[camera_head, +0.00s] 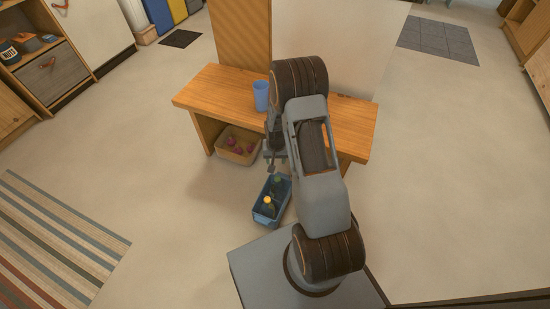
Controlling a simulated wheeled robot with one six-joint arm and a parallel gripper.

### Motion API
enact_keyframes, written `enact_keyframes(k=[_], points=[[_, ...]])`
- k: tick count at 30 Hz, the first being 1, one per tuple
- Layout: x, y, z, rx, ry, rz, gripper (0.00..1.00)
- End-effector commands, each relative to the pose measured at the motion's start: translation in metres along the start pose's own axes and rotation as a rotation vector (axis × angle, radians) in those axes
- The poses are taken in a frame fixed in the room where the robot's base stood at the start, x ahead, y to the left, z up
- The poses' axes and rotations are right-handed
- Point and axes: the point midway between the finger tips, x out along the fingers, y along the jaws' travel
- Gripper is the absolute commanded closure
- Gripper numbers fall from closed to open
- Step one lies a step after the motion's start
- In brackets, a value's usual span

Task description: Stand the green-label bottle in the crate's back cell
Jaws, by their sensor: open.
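A blue crate (265,220) stands on the floor in front of the bench, in the head view. A bottle with a yellow-orange top (267,204) stands in its near part. A dark bottle with a green top (276,183) shows in its far part; I cannot read a label on it, so I cannot tell if it is the green-label bottle. My gripper (276,167) points down just above the far end of the crate, open, with nothing visible between its fingers. Whether it touches the green-topped bottle cannot be told.
A wooden bench (218,92) stands behind the crate with a blue cup (261,96) on top. A tan bin (235,155) with dark red items sits under it. A striped rug (60,240) lies at left. The floor left of the crate is clear.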

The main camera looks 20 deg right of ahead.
Motion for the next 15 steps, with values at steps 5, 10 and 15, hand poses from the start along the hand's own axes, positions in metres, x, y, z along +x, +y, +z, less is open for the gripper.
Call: enact_keyframes(k=[5,10,15], points=[[-0.104,-0.019,0.012,-0.095,0.062,-0.014,0.49],[-0.195,-0.028,0.055,-0.203,0.114,-0.027,0.49],[-0.254,-0.027,0.106,-0.295,0.159,-0.038,0.49]])
